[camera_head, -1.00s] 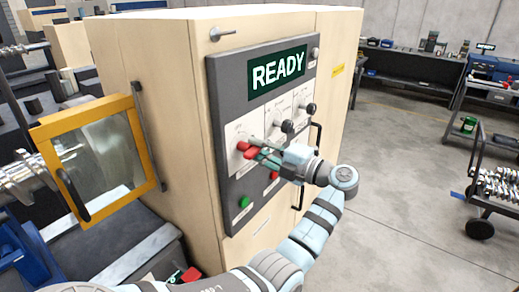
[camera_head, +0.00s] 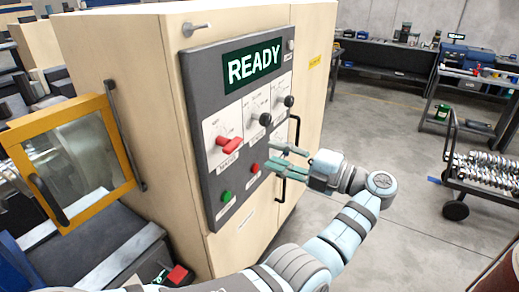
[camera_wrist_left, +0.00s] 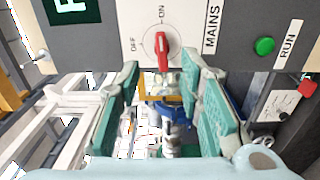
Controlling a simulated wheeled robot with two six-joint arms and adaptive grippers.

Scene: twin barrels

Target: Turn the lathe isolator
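The lathe isolator is a red handle (camera_head: 230,145) on a white MAINS plate on the dark panel. In the left wrist view the red handle (camera_wrist_left: 163,52) lines up with the ON mark, and OFF lies to its left. My left gripper (camera_head: 280,159) is in front of the panel, to the right of the handle and apart from it. Its green-padded fingers are spread with nothing between them. In the left wrist view the handle shows beyond the gap between the fingertips. My right gripper is not in view.
The panel has a READY display (camera_head: 254,60), two black knobs, a green button (camera_head: 226,196) and a red button (camera_head: 254,168). A yellow-framed guard (camera_head: 72,165) is at the left. A cart (camera_head: 485,172) stands on the right. Floor right of the cabinet is clear.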

